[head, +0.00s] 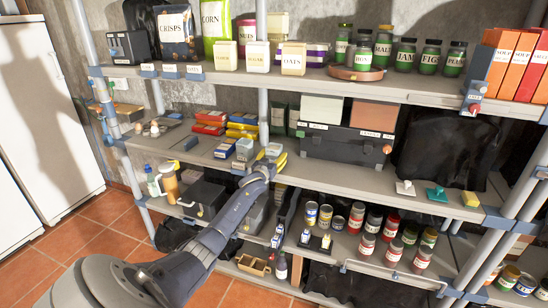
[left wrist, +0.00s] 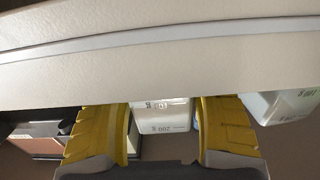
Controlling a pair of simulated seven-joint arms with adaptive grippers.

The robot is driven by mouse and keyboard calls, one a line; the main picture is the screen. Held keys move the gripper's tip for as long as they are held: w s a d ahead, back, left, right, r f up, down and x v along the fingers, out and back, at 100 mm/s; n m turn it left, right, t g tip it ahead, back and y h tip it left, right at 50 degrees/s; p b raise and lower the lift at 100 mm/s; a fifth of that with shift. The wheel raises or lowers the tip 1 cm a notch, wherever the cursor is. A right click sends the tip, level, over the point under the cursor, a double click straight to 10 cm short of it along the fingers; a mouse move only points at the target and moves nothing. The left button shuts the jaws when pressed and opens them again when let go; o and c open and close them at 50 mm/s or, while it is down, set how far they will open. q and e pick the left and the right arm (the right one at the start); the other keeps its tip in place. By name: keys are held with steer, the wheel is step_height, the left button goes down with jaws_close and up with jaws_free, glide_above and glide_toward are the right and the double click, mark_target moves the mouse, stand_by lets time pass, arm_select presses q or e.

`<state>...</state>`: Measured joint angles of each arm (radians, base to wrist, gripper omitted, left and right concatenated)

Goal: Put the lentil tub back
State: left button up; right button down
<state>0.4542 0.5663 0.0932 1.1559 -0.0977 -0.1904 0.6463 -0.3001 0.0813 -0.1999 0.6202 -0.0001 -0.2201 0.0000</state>
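My left gripper (head: 274,157) has yellow fingers and reaches to the front of the middle shelf (head: 190,147) in the head view. In the left wrist view my left gripper (left wrist: 165,125) has its fingers spread apart. A white tub with "200 g" print (left wrist: 162,118) shows in the gap between them; I cannot tell whether the fingers touch it. A second pale tub (left wrist: 285,105) is beside the right-hand finger. In the head view a pale tub (head: 244,149) stands left of the gripper. I cannot read a lentil label on any tub. My right gripper is not in view.
Cream tubs, one marked OATS (head: 293,58), line the upper shelf (head: 330,84). Packets (head: 210,122) lie left of the gripper, and a dark toolbox (head: 345,147) stands to its right. Cans (head: 366,245) fill the lower shelf. Bare shelf shows at the middle shelf's left front.

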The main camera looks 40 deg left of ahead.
arm_select(q)
steer(key=shift+o, duration=0.9)
